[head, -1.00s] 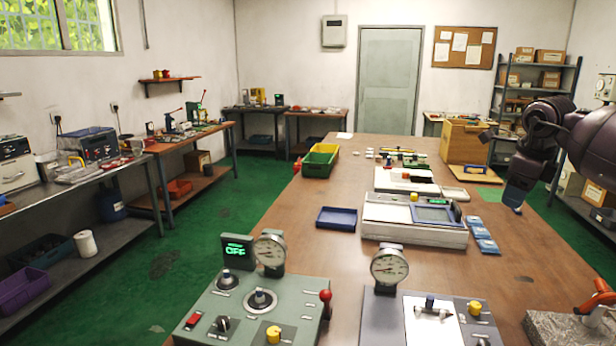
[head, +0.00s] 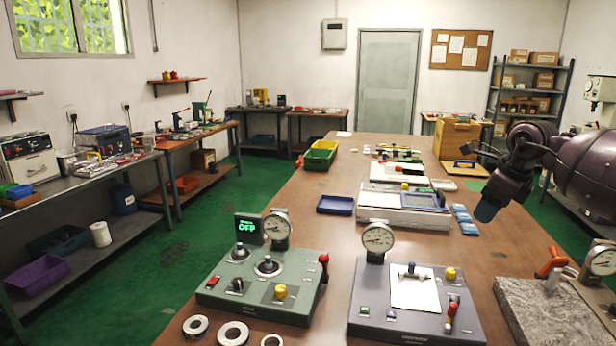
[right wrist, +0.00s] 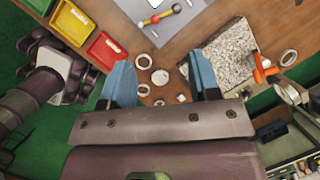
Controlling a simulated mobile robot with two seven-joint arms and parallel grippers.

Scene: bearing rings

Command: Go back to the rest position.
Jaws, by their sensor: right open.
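My right gripper (head: 487,208) hangs above the right side of the table in the head view, seen from the side. In the right wrist view, its two blue fingers (right wrist: 163,82) stand wide apart with nothing between them that they hold. Pale metal rings lie on the wood well beyond the fingers, such as the ring (right wrist: 144,62). In the head view, the left ring (head: 196,325) and the middle ring (head: 233,333) lie at the near edge, with a third (head: 271,340) cut by the frame. A purple link of mine (right wrist: 25,100) shows at left in the wrist view.
A green control box (head: 263,285) and a grey gauge panel (head: 410,300) stand on the near table. A stone slab (head: 550,315) with an orange-handled clamp (head: 552,262) is at the right. A blue tray (head: 335,205), white device (head: 400,215) and wooden box (head: 458,140) stand farther back.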

